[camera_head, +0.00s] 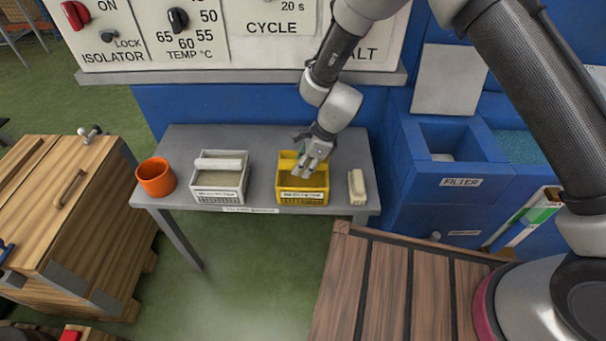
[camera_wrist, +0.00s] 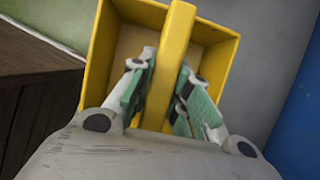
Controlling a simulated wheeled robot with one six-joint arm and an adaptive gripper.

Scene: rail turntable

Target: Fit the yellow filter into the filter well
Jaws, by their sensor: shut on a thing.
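The yellow filter (camera_head: 303,196) is an open box with a bar handle and a label on its front. It stands on the grey side table (camera_head: 263,202). My gripper (camera_head: 313,168) is over it and shut on its handle; in the wrist view the green finger pads close on the yellow bar (camera_wrist: 173,50). I cannot tell whether the box is lifted off the table. The filter well (camera_head: 442,140) is a square opening in the blue unit at the right, with a label reading "FILTER". Its bottom is partly hidden. A grey lid (camera_head: 449,79) stands upright behind it.
A white filter box (camera_head: 219,179) and an orange cup (camera_head: 156,177) stand to the left on the table. A cream block (camera_head: 356,187) lies close to the right of the yellow filter. A wooden slatted surface (camera_head: 400,290) is in front, and a wooden cabinet (camera_head: 66,190) at left.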

